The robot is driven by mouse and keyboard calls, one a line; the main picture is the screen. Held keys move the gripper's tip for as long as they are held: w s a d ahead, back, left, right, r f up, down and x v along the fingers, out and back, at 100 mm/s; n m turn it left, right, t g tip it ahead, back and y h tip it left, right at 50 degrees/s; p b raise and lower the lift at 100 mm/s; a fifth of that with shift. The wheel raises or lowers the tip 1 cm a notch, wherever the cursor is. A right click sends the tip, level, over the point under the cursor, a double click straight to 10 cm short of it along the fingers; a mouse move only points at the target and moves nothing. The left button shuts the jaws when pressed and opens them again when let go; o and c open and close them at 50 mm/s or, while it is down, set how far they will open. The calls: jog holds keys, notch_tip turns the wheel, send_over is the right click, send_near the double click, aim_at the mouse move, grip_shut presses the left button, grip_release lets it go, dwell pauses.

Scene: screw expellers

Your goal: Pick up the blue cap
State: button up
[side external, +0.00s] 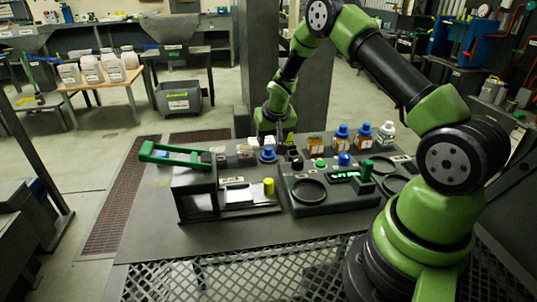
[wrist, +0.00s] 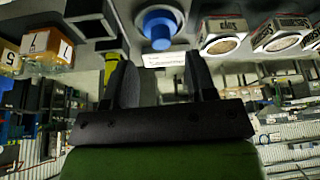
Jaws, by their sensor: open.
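The blue cap (wrist: 160,27), with a round raised top and a wider rim, shows at the top middle of the wrist view. In the side view the blue cap (side external: 268,155) stands on the dark table, just below the end of my arm. My gripper (wrist: 160,70) is open and empty, its two dark fingers spread to the left and right. The cap lies beyond the fingertips, roughly centred between them, and appears apart from them. In the side view my gripper (side external: 268,141) is small and its fingers are hard to make out.
A dark control panel (side external: 322,207) with round recesses and knobs is right of the cap. A press-like device (side external: 195,190) with a green handle is front left. White-topped containers (side external: 244,150) stand close by at left. Blue-capped bottles (side external: 363,138) stand to the right.

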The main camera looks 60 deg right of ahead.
aim_at(269, 148)
jog(key=x, duration=0.5)
jog(key=c, duration=0.6)
